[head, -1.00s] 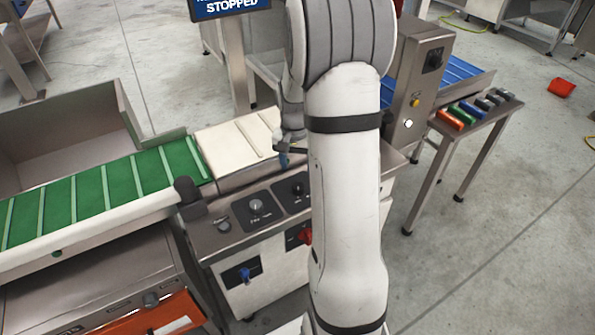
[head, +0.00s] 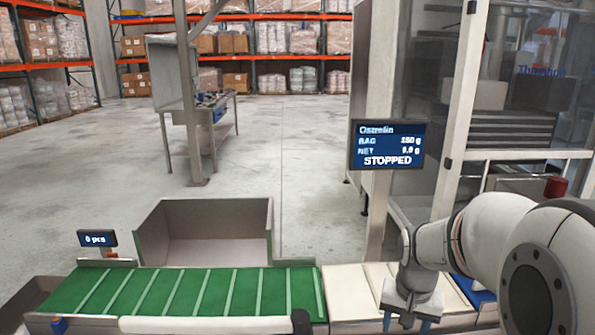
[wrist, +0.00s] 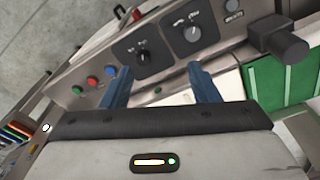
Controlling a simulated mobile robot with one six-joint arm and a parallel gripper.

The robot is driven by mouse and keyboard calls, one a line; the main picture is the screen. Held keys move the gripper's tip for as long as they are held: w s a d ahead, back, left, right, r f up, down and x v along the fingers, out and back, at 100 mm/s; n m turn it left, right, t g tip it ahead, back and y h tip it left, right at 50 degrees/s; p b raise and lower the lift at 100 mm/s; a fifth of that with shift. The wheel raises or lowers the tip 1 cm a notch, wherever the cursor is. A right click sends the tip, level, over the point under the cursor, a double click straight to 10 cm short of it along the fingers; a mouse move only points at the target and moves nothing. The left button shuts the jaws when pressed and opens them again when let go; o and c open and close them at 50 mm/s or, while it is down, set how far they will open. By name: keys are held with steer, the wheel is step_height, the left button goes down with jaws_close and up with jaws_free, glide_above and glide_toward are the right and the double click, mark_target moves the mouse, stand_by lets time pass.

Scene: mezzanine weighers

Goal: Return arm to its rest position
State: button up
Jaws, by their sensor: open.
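My gripper (head: 406,318) is at the lower right of the head view, pointing down above the white belt section (head: 345,283). In the wrist view my gripper (wrist: 160,88) shows two blue fingers spread apart with nothing between them. Beyond the fingers is a control panel (wrist: 172,50) with two black dials and several coloured buttons. The fingers appear apart from the panel. My white arm reaches in from the right edge of the head view.
A green cleated conveyor (head: 190,292) runs left of the white section, with an open metal bin (head: 207,218) behind it. A display (head: 387,145) reads STOPPED on a post. A workbench (head: 222,128) and pallet racks stand farther back. Open floor lies between.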

steer(key=s+a+r+n+t+p, duration=0.1)
steer(key=s+a+r+n+p, duration=0.1)
steer(key=s, duration=0.4)
steer(key=s+a+r+n+p, duration=0.1)
steer(key=s+a+r+n, duration=0.1)
steer(key=s+a+r, duration=0.3)
steer(key=shift+s+r+t+p, duration=0.4)
steer(key=shift+s+r, duration=0.05)
steer(key=shift+r, duration=0.45)
steer(key=shift+s+a+n, duration=0.15)
steer(key=shift+s+n, duration=0.15)
steer(key=shift+c, duration=0.3)
